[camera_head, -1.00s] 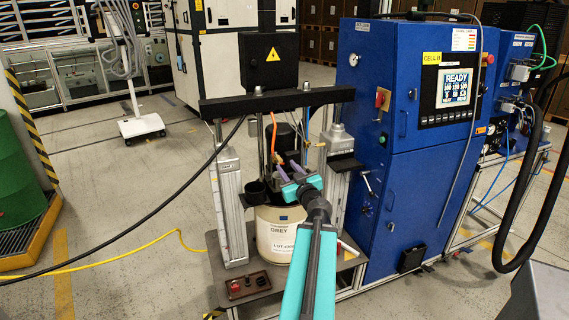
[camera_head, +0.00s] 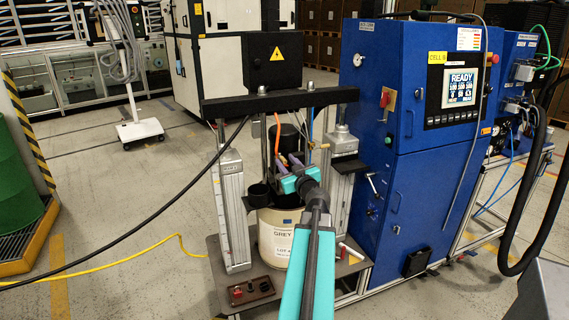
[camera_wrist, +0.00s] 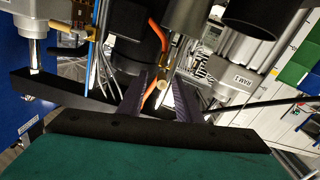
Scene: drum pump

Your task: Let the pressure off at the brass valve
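My gripper (camera_head: 289,161) is in front of the pump, between its two columns and above the white drum labelled GREY (camera_head: 278,240). In the wrist view its two purple fingers (camera_wrist: 160,96) are apart. A small brass-coloured round end (camera_wrist: 166,97), which looks like the brass valve, shows in the gap between them. I see no clear contact, and I cannot tell how deep it sits between the fingers. In the head view the gripper hides this spot. Another brass-coloured fitting (camera_wrist: 62,28) shows at the upper left of the wrist view.
An orange hose (camera_head: 277,132) runs down beside the gripper. A black crossbeam (camera_head: 240,104) spans above, with grey columns (camera_head: 234,205) at the sides. The blue cabinet (camera_head: 425,195) stands close on the right.

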